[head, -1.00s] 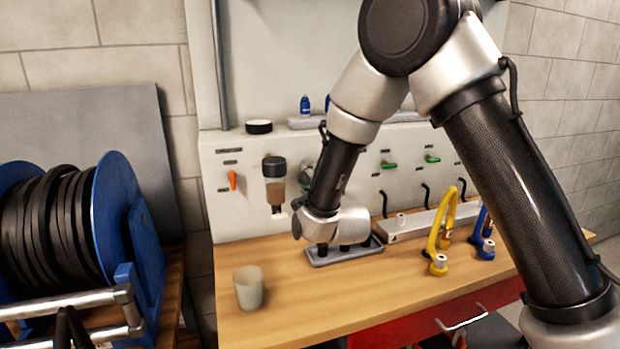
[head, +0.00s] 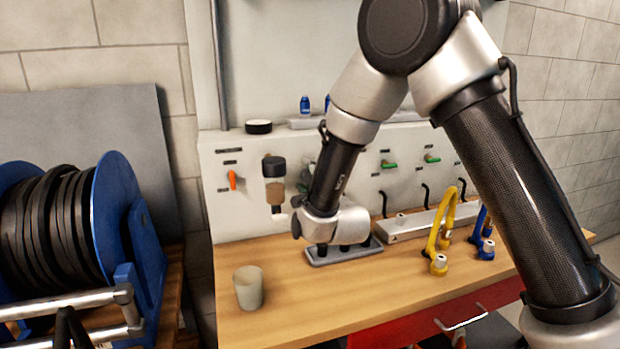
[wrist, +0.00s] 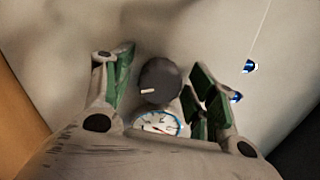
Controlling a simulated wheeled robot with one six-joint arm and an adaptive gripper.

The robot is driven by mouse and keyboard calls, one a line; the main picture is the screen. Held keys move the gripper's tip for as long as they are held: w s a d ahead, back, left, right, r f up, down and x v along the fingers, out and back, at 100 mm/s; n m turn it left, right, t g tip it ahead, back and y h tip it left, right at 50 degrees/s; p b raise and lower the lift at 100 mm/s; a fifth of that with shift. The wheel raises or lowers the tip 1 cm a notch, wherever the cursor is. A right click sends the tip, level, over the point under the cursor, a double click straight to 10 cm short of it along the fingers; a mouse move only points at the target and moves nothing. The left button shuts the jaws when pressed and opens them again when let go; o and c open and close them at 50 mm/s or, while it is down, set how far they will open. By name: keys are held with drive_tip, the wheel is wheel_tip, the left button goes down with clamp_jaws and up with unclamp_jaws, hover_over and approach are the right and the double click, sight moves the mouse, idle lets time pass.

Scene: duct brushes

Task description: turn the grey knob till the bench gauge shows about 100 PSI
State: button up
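The grey knob (wrist: 160,80) shows in the wrist view as a dark round cap with a short white mark pointing left. My gripper (wrist: 164,76) is open, with one green-padded finger on each side of the knob. A gap shows at the left; I cannot tell whether the right finger touches it. The bench gauge (wrist: 158,124), a white dial with a blue rim, sits just below the knob in this view, its lower part cut off by my gripper body. Its reading is too small to tell. In the head view my arm hides the knob and most of the gauge.
A filter bowl (head: 274,185) and an orange lever (head: 232,179) are on the panel, left of my wrist.

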drive_tip(key=v, duration=1.2)
drive_tip(key=shift+f, duration=0.1)
drive_tip(key=s+d+r+n+g+h, duration=0.1)
drive_tip(key=d+r+n+g, duration=0.3)
drive_tip(key=d, duration=0.4)
drive_tip(key=s+d+r+n+g+h, duration=0.1)
drive_tip(key=s+d+n+g, duration=0.15)
drive_tip(key=d+n, duration=0.4)
drive_tip(key=s+d+r+n+g+h, duration=0.1)
drive_tip(key=s+d+n+g, duration=0.2)
drive_tip(key=s+d, duration=0.5)
drive_tip(key=s+d+r+n+g+h, duration=0.1)
drive_tip(key=s+d+n+g+h, duration=0.1)
drive_tip(key=s+d, duration=0.7)
drive_tip(key=s+n+g, duration=0.1)
drive_tip(key=s, duration=0.4)
drive_tip(key=shift+d+r+n+g+h, duration=0.25)
drive_tip(key=shift+r+n+g+h, duration=0.05)
drive_tip(key=shift+n+g, duration=0.05)
